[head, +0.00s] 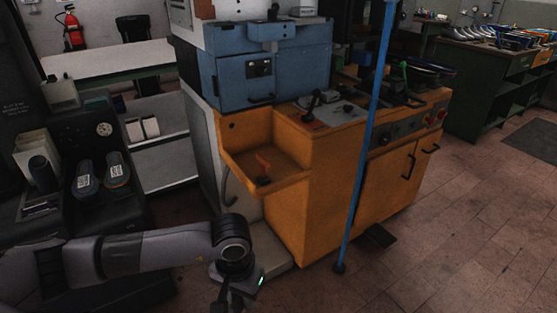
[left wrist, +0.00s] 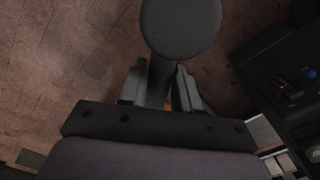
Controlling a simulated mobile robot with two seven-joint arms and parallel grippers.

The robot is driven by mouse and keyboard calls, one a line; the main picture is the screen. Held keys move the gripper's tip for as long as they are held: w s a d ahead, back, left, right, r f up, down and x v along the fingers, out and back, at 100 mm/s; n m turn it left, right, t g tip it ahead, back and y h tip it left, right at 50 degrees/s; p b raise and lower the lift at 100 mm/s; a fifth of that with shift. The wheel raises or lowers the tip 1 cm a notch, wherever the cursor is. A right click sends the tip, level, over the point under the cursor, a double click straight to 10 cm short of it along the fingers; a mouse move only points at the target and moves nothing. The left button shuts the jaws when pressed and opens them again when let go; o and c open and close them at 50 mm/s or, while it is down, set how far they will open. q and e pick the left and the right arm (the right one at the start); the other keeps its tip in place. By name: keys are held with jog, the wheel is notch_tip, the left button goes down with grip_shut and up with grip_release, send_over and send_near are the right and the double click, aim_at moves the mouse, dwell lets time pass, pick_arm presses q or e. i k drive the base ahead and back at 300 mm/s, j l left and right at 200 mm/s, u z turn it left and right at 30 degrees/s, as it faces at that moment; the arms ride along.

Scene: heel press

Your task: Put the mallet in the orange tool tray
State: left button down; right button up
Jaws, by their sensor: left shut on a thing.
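The mallet (left wrist: 181,28) shows in the left wrist view as a dark round head, with its handle running down between the fingers. My left gripper (left wrist: 160,88) is shut on the mallet's handle. In the head view my left gripper (head: 230,293) is at the bottom edge, below and in front of the orange tool tray (head: 288,187); the mallet is hard to make out there. The tray is a shallow open ledge on the orange machine's left front, and a small orange and dark item (head: 263,168) lies in it. My right gripper is out of view.
A blue upright pole (head: 362,165) stands in front of the orange machine (head: 335,200). A blue metal box (head: 265,75) sits above and behind the tray. A black stand with two shoe-like items (head: 103,175) is at left. Brick floor is open at right.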

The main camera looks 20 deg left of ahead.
aim_at(270, 155)
jog(key=i+l+u, duration=0.1)
jog(key=i, duration=0.35)
jog(key=i+l+u, duration=0.15)
jog(key=i, duration=0.25)
jog(key=i+l+u, duration=0.35)
jog(key=i, duration=0.25)
jog(key=i+l, duration=0.15)
jog(key=i, duration=0.2)
jog(key=i+l+u, duration=0.15)
jog(key=i, duration=0.2)
